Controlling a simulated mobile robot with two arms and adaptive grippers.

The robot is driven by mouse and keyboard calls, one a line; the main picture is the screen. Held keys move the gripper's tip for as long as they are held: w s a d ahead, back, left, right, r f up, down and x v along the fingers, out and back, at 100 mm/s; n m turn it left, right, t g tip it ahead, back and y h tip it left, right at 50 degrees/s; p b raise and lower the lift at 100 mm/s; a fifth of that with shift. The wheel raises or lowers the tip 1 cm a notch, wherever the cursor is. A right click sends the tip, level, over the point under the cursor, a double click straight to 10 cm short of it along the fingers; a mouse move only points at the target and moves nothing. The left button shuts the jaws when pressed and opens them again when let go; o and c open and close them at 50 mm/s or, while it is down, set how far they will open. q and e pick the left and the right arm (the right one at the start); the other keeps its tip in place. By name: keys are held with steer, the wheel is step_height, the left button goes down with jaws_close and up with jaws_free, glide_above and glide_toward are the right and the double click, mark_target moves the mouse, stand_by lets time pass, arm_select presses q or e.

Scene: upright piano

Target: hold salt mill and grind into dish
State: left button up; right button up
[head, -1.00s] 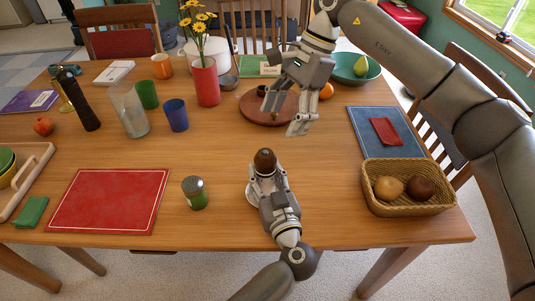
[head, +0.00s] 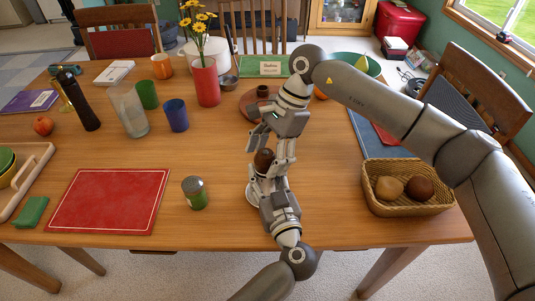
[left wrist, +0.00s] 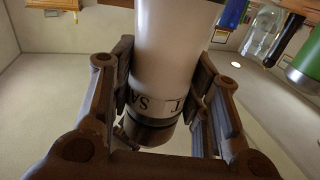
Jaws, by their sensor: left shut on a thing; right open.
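The salt mill is white with a dark brown top (head: 264,160). Its white body with dark lettering fills the middle of the left wrist view (left wrist: 172,60). My left gripper (head: 267,181) is shut around the mill, with a finger on either side of its body in the wrist view. My right gripper (head: 268,150) is open, its fingers around the mill's brown top; whether they touch it I cannot tell.
A grey-and-green shaker (head: 195,193) and a red placemat (head: 108,202) lie to the left. A wicker basket (head: 408,205) stands at the right. Glasses, a tall black mill (head: 80,103) and a red vase (head: 205,82) stand farther back.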

steer(key=c, duration=1)
steer(key=shift+m, duration=0.3)
steer(key=shift+c, duration=0.2)
steer(key=m+t, duration=0.1)
steer(key=m, duration=0.2)
steer(key=shift+s+d+y, duration=0.1)
steer(key=shift+y, duration=0.2)
steer(key=m+t, duration=0.1)
steer(key=m, duration=0.2)
steer(key=shift+s+m+t, duration=0.1)
steer(key=shift+m+t, duration=0.3)
steer(key=m, duration=0.2)
steer(key=m+t, duration=0.1)
steer(key=m, duration=0.1)
steer(key=shift+s+m+t, duration=0.1)
steer(key=shift+m+t, duration=0.2)
steer(key=shift+m+t+h, duration=0.6)
steer(key=shift+m+h, duration=0.2)
steer(key=shift+m, duration=1.1)
